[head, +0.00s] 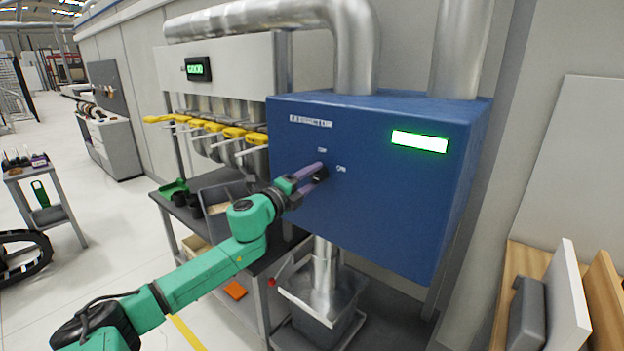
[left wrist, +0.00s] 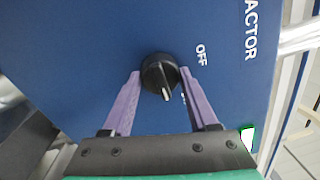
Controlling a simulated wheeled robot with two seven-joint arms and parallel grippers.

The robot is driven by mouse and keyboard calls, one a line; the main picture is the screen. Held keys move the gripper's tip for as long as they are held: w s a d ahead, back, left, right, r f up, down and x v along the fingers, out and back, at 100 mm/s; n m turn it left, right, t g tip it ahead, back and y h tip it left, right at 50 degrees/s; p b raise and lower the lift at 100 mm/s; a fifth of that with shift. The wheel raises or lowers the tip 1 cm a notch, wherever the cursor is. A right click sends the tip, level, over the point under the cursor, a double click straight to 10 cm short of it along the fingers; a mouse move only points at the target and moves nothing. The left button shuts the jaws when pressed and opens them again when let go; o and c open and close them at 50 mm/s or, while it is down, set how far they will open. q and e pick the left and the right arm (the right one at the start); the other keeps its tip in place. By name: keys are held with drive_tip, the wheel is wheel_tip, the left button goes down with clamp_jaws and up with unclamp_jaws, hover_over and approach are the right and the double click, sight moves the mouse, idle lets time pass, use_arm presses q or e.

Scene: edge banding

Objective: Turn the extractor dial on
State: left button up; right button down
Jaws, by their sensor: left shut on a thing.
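The blue extractor box (head: 385,215) hangs on the wall, with a black dial (head: 321,176) on its front face. White OFF lettering (head: 321,150) is above the dial and white ON lettering (head: 341,168) is to its right. In the left wrist view, the round black dial (left wrist: 160,73) sits between the purple fingers of my left gripper (left wrist: 161,76), which is shut on it. The dial's pale pointer points down in that view, toward the ON side and away from the OFF lettering (left wrist: 201,55). My left gripper (head: 312,178) partly hides the dial in the head view. My right gripper is out of view.
A lit green-white display (head: 419,141) is on the box's upper right. Metal ducts (head: 355,50) rise above it. Yellow-handled gates (head: 232,132) line the left, and a dust bin (head: 325,310) stands below. Boards (head: 565,290) lean at the right.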

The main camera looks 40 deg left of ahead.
use_arm(q)
drive_tip(key=shift+r, duration=0.1)
drive_tip(key=o, duration=1.1)
drive_tip(key=shift+o, duration=1.3)
drive_tip(key=shift+w, duration=0.1)
drive_tip(key=shift+s+f, duration=0.35)
drive_tip(key=shift+s, duration=0.35)
drive_tip(key=s, duration=1.3)
drive_tip(key=shift+d+f, duration=0.15)
drive_tip(key=shift+f, duration=0.1)
drive_tip(key=shift+s, duration=0.1)
